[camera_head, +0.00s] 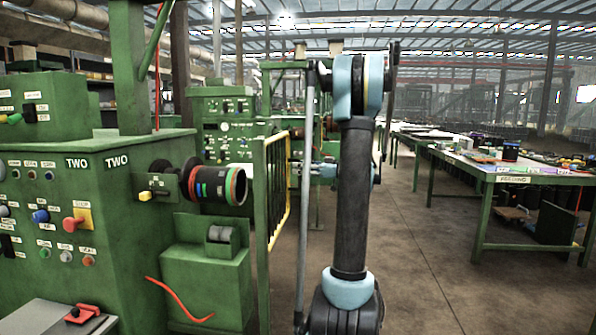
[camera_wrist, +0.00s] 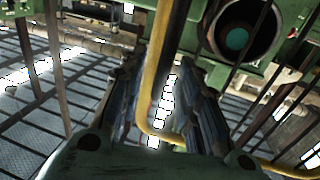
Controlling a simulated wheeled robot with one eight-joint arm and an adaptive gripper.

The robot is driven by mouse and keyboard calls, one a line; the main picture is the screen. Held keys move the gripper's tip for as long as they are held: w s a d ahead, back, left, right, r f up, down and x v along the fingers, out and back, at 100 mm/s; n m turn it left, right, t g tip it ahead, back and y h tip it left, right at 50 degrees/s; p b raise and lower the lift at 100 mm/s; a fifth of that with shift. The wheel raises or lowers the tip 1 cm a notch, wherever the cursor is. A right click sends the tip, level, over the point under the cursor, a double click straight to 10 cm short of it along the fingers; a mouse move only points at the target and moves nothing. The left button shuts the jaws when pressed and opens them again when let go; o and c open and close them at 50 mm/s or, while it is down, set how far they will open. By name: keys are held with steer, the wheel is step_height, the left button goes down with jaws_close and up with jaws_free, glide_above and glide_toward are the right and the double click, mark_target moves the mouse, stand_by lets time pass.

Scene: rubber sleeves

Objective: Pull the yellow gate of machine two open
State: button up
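The yellow gate (camera_head: 285,192) stands edge-on beside machine two (camera_head: 110,215), hinged side at a green post (camera_head: 262,225). In the wrist view its yellow frame bar (camera_wrist: 157,75) runs down between the fingers of my gripper (camera_wrist: 160,76) and bends right at the bottom. The fingers are spread, with a gap visible on the right of the bar; I cannot tell whether either finger touches it. In the head view my arm (camera_head: 352,200) hides most of the gripper.
Machine two carries a dark roller (camera_head: 215,186) with coloured bands on its right side. A green worktable (camera_head: 515,172) with several items stands at right. The floor (camera_head: 440,255) between my arm and that table is clear.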

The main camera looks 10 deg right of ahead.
steer(key=shift+w+a, duration=0.3)
steer(key=shift+a, duration=0.2)
jaws_close()
steer(key=shift+d+r, duration=0.1)
steer(key=shift+d, duration=0.05)
